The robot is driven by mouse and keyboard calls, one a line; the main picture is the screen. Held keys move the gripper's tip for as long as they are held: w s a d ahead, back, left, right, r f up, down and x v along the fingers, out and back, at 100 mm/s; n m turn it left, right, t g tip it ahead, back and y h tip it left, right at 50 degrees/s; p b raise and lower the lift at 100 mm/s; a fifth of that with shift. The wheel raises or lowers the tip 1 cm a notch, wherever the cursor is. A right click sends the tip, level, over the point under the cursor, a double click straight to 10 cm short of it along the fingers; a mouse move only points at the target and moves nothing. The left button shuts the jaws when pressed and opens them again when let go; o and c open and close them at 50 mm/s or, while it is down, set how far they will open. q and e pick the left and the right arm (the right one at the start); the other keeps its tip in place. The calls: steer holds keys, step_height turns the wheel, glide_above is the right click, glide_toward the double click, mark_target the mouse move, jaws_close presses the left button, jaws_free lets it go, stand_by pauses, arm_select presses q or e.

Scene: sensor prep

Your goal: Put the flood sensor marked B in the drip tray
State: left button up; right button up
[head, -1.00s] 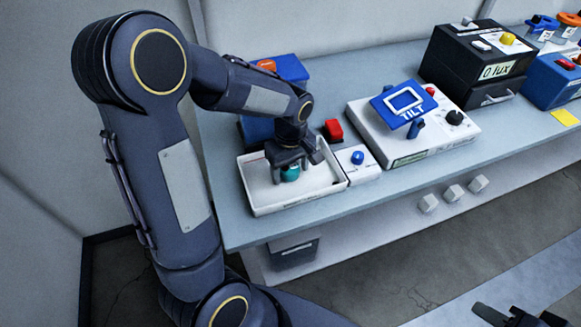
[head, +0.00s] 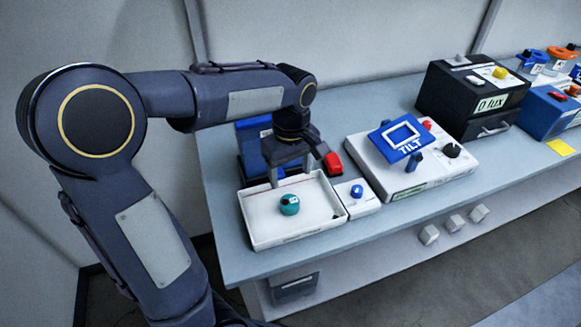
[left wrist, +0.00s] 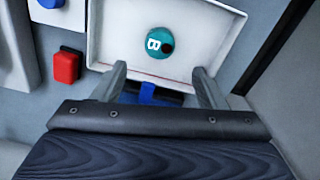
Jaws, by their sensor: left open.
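The flood sensor marked B (head: 289,204) is a small teal round piece with a white label. It lies in the white drip tray (head: 268,241), on the tray floor. In the left wrist view the sensor (left wrist: 158,43) shows its letter B and a dark spot, inside the tray (left wrist: 221,55). My left gripper (head: 291,178) is open and empty above the back part of the tray, apart from the sensor. Its two fingers (left wrist: 160,80) also show spread in the left wrist view. My right gripper is not in view.
A red block (head: 333,163) and a white box with a blue button (head: 358,198) are close to the tray's right. A blue case (head: 252,150) stands behind the tray. The TILT device (head: 402,138) and a dark lux box (head: 470,95) stand farther right.

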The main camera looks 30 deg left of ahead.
arm_select(q)
steer(key=s+d+m+t+h, duration=0.2)
steer(key=s+m, duration=0.3)
steer(key=s, duration=0.3)
steer(key=s+d+m+t+h, duration=0.1)
steer(key=s+d+m+t, duration=0.1)
steer(key=s+m, duration=0.3)
steer(key=s+t, duration=0.1)
steer(key=s, duration=0.3)
steer(key=shift+s+d+r+m+t+h, duration=0.2)
steer(key=shift+r+m+t+h, duration=0.1)
steer(key=shift+h, duration=0.1)
